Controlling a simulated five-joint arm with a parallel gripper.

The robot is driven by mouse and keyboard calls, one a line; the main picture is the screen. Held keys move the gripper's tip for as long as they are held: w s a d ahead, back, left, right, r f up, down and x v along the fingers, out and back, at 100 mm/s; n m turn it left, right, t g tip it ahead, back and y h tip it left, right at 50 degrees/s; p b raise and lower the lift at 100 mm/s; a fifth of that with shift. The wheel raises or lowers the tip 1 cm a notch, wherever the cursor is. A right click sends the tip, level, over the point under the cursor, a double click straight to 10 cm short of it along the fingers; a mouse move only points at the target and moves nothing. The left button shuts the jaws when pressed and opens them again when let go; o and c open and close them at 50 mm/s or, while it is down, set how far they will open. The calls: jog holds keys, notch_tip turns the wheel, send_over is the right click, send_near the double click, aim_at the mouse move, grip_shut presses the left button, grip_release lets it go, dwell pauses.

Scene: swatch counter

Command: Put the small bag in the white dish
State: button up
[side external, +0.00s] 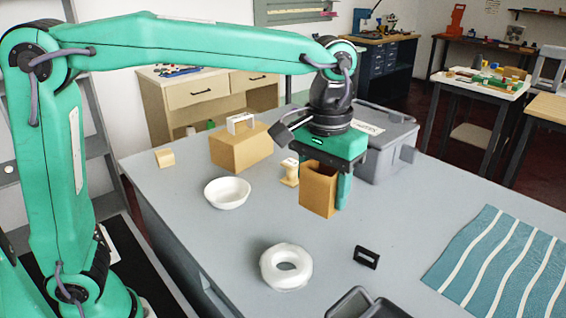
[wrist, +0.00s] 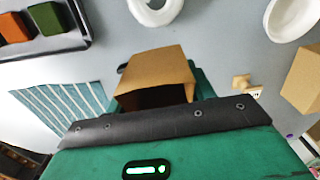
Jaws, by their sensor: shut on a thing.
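The small bag (side external: 317,190) is brown paper, upright, with its open top towards my gripper. My gripper (side external: 330,188) points down and is shut on it; one green finger shows at the bag's right side. The wrist view shows the bag (wrist: 158,75) and its dark opening, with the lower part of the gripper's grip hidden. I cannot tell whether the bag's bottom touches the table. The white dish (side external: 227,193) is an empty round bowl on the table, left of the bag; its edge also shows in the wrist view (wrist: 291,18).
A wooden spool (side external: 290,172) stands between bag and dish. A cardboard box (side external: 240,150) with a white arch on top is behind the dish. A white ring (side external: 286,267), small black frame (side external: 366,257), dark tray (wrist: 80,37), striped cloth (side external: 500,262) and grey tote (side external: 390,150) lie around.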

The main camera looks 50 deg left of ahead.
jog(key=shift+s+a+r, duration=0.15)
jog(key=shift+s+a, duration=0.05)
jog(key=shift+a, duration=0.5)
jog(key=s+a+r+m, duration=0.1)
jog(key=s+a+m, duration=0.5)
jog(key=a, duration=0.6)
jog(key=shift+s+r, duration=0.25)
jog(key=shift+s, duration=0.6)
send_over(228, 199)
notch_tip(228, 199, down, 7)
jog(key=shift+f, duration=2.05)
jog(key=shift+f, duration=0.25)
jog(key=o, duration=0.7)
jog(key=shift+c, duration=0.2)
